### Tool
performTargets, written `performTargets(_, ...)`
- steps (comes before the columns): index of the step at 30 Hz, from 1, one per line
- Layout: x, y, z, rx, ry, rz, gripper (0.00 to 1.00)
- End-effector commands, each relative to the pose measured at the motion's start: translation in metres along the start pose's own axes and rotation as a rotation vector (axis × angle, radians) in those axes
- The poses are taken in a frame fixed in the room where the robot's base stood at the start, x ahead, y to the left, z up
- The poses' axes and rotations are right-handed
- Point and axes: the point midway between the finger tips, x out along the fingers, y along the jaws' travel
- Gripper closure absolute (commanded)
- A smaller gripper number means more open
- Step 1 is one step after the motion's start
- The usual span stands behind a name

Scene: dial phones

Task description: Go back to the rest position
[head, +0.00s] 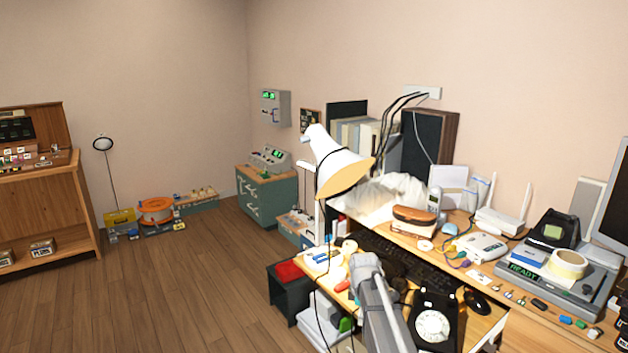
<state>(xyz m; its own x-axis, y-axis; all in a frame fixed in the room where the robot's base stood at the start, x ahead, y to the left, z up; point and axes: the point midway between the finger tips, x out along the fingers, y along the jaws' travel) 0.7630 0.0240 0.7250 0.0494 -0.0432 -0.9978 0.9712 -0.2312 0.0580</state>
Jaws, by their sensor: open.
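My grey arm comes up from the bottom of the head view and ends in a rounded joint over the left part of the desk. My gripper (399,279) seems to be the dark shape just right of that joint, partly hidden and hard to separate from the dark keyboard behind it. It is open, and I see nothing held in it. A black dial phone (433,325) with a white dial stands right of my arm, near the desk's front edge.
The wooden desk (487,268) is crowded: a white lamp (338,160), a keyboard (415,262), a mouse (477,301), a white device (480,247), a tape roll (567,263) and a monitor (613,215). The wooden floor (190,285) further left is free.

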Motion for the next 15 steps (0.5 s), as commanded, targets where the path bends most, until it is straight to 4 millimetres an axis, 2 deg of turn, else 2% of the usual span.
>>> performTargets(1,0.001,-0.018,0.007,0.067,0.001,-0.003,0.39)
performTargets(15,0.003,-0.129,0.050,0.763,0.003,-0.040,0.39)
